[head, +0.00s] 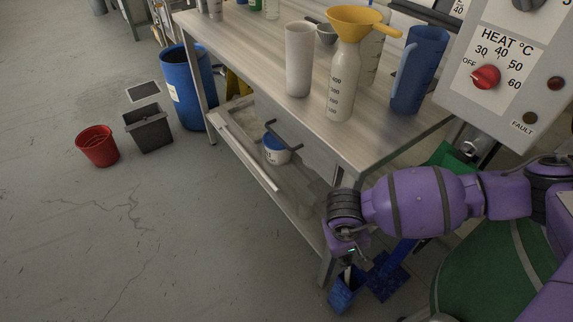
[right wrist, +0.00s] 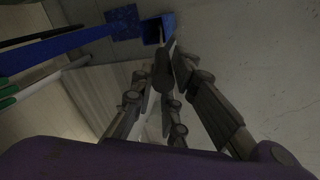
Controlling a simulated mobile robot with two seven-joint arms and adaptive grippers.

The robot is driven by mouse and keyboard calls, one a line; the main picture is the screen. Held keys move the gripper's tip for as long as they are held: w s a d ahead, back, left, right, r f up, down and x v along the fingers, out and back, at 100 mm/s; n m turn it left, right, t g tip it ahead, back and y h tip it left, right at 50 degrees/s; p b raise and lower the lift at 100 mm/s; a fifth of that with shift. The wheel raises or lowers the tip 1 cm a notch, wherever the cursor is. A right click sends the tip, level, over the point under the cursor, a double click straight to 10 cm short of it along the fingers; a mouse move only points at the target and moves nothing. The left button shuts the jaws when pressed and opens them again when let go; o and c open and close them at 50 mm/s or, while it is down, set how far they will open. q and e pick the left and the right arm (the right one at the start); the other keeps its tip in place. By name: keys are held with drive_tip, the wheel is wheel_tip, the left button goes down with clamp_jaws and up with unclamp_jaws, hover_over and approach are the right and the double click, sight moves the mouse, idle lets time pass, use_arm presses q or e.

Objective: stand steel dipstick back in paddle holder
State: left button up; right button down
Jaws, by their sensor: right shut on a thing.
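My right gripper (head: 350,256) hangs low beside the front leg of the bench, pointing down. It is shut on a thin grey piece, which I take to be the steel dipstick; little of it shows. In the right wrist view the fingers (right wrist: 165,75) close around a dark grey part (right wrist: 163,68). The blue open-topped box, apparently the paddle holder (head: 343,294), stands just below the gripper; it also shows in the right wrist view (right wrist: 153,33). I cannot tell whether the dipstick's lower end is inside the box or above it. My left gripper is not in view.
A flat blue piece (head: 390,279) with a blue pole lies close right of the box. The bench (head: 245,45) carries a funnel-topped bottle (head: 342,90) and a blue jug (head: 418,72). A control panel (head: 510,70) stands right.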

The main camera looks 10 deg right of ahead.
drive_tip(key=c, duration=1.6)
unclamp_jaws()
drive_tip(key=shift+c, duration=0.2)
drive_tip(key=v, duration=1.2)
